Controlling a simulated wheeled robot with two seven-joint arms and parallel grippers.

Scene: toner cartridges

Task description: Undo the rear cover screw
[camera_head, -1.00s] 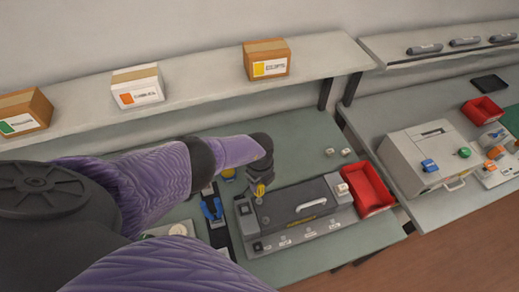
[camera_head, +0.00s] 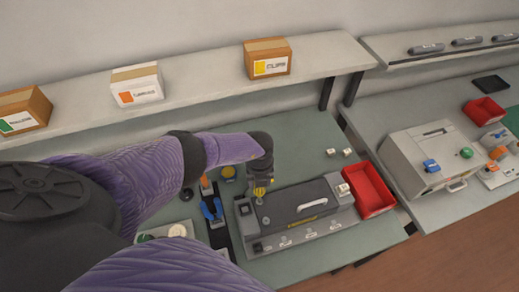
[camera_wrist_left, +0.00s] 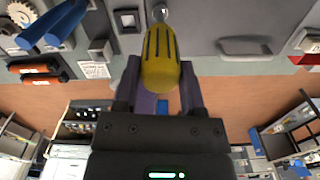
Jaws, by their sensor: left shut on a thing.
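My left gripper (camera_head: 262,179) is shut on a yellow screwdriver (camera_head: 260,191), held above the left end of the dark toner cartridge (camera_head: 297,203). In the left wrist view, the yellow handle (camera_wrist_left: 160,58) with dark stripes sits between the fingers (camera_wrist_left: 160,88). Its shaft end points at a small round metal piece (camera_wrist_left: 161,11) on the grey cartridge surface. I cannot tell whether the tip touches it or whether this is the cover screw. My right gripper is not in view.
A red bin (camera_head: 369,188) stands right of the cartridge. A dark rack with blue and orange tools (camera_head: 213,210) lies left of it. A shelf with several boxes (camera_head: 267,58) runs behind. A grey machine (camera_head: 428,155) stands on the right bench.

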